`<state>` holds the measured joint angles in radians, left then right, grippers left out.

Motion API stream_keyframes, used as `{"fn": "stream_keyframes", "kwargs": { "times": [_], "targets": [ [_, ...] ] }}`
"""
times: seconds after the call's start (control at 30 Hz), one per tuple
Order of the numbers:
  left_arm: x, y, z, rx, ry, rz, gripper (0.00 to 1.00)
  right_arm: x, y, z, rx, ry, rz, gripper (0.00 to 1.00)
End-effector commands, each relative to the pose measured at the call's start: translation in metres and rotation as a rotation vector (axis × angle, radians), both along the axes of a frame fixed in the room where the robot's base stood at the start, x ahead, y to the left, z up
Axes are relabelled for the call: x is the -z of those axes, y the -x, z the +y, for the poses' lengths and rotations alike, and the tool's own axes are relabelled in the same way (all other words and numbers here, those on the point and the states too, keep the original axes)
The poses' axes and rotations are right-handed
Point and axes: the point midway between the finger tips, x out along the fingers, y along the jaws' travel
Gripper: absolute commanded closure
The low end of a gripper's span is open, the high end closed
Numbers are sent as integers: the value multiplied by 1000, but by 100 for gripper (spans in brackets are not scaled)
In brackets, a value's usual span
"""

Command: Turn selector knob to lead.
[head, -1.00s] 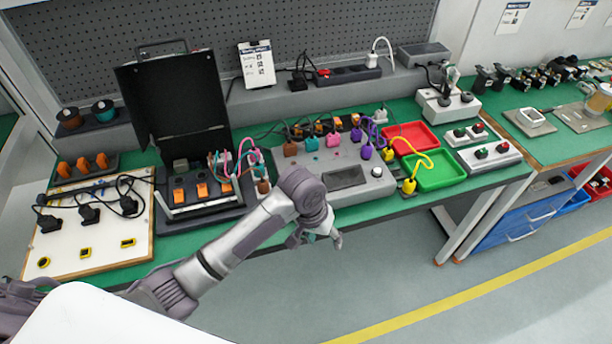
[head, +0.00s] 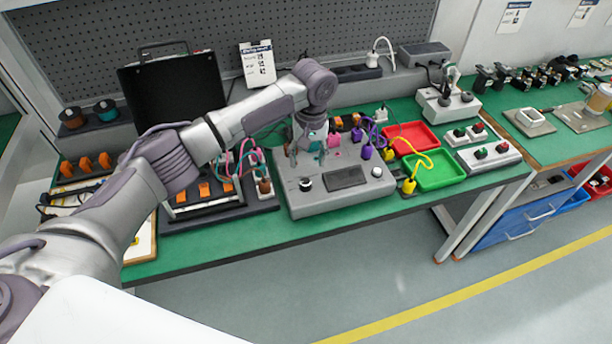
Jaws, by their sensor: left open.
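A grey tester box (head: 340,202) sits on the green bench with a dark display (head: 346,178) in its top. A dark knob with a white mark (head: 305,184) is left of the display; a round white knob or button (head: 377,171) is right of it. Any lettering around them is too small to read. My left gripper (head: 307,160) hangs fingers down over the box's left part, just behind the dark knob. It is open, its fingers apart and empty, and does not appear to touch the knob. My right gripper is not in view.
Pink, purple and yellow plugs with cables stand along the box's back and right edges. A red tray (head: 410,137) and a green tray (head: 440,171) lie to the right. An open black case (head: 175,95) stands left, partly behind my arm. The bench's front strip is clear.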

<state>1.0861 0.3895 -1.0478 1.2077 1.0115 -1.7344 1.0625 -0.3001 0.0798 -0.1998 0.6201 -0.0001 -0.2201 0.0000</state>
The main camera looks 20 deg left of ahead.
Motion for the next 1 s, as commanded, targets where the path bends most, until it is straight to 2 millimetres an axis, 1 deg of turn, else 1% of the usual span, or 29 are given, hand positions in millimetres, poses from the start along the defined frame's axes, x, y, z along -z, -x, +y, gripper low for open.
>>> {"fn": "stream_keyframes", "kwargs": {
  "times": [0.03, 0.1, 0.2, 0.3, 0.4, 0.57, 0.8, 0.87, 1.0],
  "targets": [
    [11, 1, 1, -1, -3, 4, 41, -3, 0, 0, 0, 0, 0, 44],
    [26, 1, 2, -1, -2, 3, 41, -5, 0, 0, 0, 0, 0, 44],
    [45, 1, 3, -2, -1, 3, 41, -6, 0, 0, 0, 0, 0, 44],
    [60, 2, 3, 0, -1, 1, 41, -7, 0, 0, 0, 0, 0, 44],
    [70, 2, 3, 1, -1, 1, 41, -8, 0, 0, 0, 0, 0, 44],
    [78, 1, 3, 1, 1, -1, 41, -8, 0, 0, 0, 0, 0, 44],
    [79, 2, 3, 1, 1, -1, 41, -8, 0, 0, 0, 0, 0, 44],
    [79, 2, 3, 1, 1, -1, 49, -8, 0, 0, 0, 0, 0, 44],
    [78, 2, 3, 1, 1, -1, 73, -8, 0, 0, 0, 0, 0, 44]
  ]
}}
